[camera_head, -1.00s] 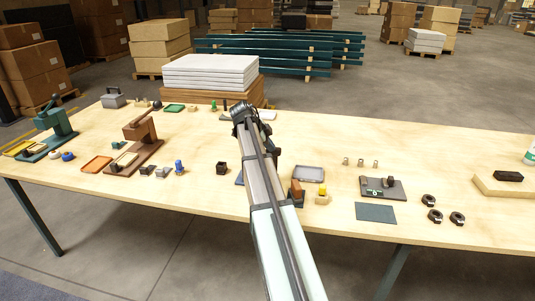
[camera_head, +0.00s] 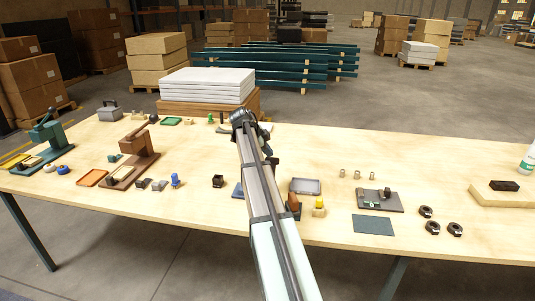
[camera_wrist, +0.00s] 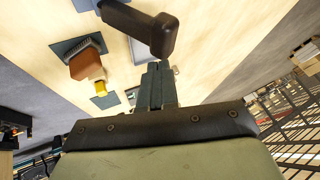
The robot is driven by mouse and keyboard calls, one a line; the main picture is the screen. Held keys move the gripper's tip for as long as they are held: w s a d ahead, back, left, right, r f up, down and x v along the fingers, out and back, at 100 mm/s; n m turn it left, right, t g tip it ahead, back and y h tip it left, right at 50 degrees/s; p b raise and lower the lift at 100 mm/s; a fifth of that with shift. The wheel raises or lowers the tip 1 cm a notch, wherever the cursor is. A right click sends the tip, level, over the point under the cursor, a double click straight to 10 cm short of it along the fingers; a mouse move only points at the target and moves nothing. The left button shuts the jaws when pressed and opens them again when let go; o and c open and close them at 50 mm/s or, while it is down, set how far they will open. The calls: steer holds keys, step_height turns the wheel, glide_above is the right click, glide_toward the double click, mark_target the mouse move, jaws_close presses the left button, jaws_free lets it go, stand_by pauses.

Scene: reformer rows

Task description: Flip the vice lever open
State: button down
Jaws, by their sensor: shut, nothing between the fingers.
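A dark lever (camera_wrist: 135,27) with a thick, rounded end shows at the top of the wrist view. My gripper (camera_wrist: 158,72) is shut and empty, its fingertips just below the lever's thick end. I cannot tell whether they touch. The body that carries the lever is out of the wrist view, and I cannot make the lever out in the head view, where my arm covers that part of the table. A grey plate with small fittings (camera_head: 395,202) lies right of my arm; I cannot tell whether it is part of the vice.
A brown brush (camera_wrist: 86,66) and a yellow piece (camera_wrist: 100,88) lie close by in the wrist view. A grey tray (camera_head: 305,187) and several black rings (camera_head: 433,228) are right of my arm. A brown press (camera_head: 138,160) stands left. The table's right middle is mostly clear.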

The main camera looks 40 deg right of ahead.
steer(key=shift+r, duration=0.2)
stand_by(0.3)
steer(key=w+r, duration=0.6)
steer(key=r, duration=0.3)
steer(key=shift+w+d+r, duration=0.3)
steer(key=shift+d+r, duration=0.05)
steer(key=shift+d, duration=0.1)
